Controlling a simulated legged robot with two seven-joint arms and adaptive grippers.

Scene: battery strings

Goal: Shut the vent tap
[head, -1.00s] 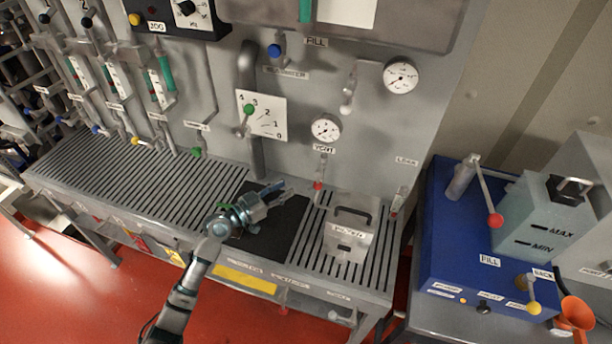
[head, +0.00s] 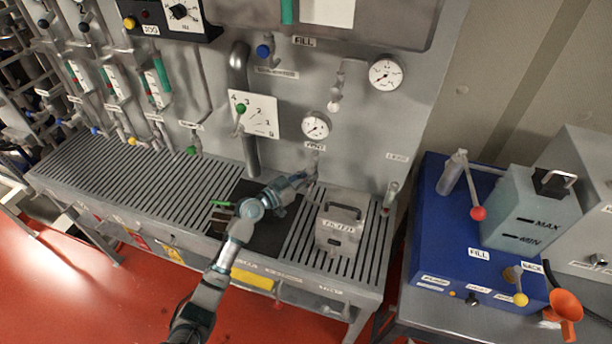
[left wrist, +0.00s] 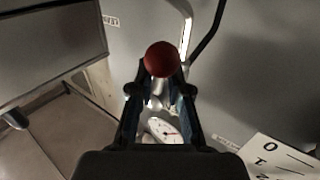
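The vent tap shows in the left wrist view as a red ball knob (left wrist: 162,59) with a pale stem below it. In the head view the VENT label (head: 315,146) is on the grey panel under the small gauge, and my gripper hides the red knob there. My left gripper (head: 308,176) reaches up to the panel below that label. In the left wrist view its fingers (left wrist: 162,80) stand apart, one on each side of the knob and stem. A gap shows between them, and I cannot tell whether they touch the knob. My right gripper is not in view.
A grey lidded container (head: 338,240) stands on the slatted bench (head: 190,180), just right of my left arm. A green-knobbed lever (head: 241,108) on a numbered plate is up left of the gripper. A blue unit (head: 432,245) with a tank is at the right.

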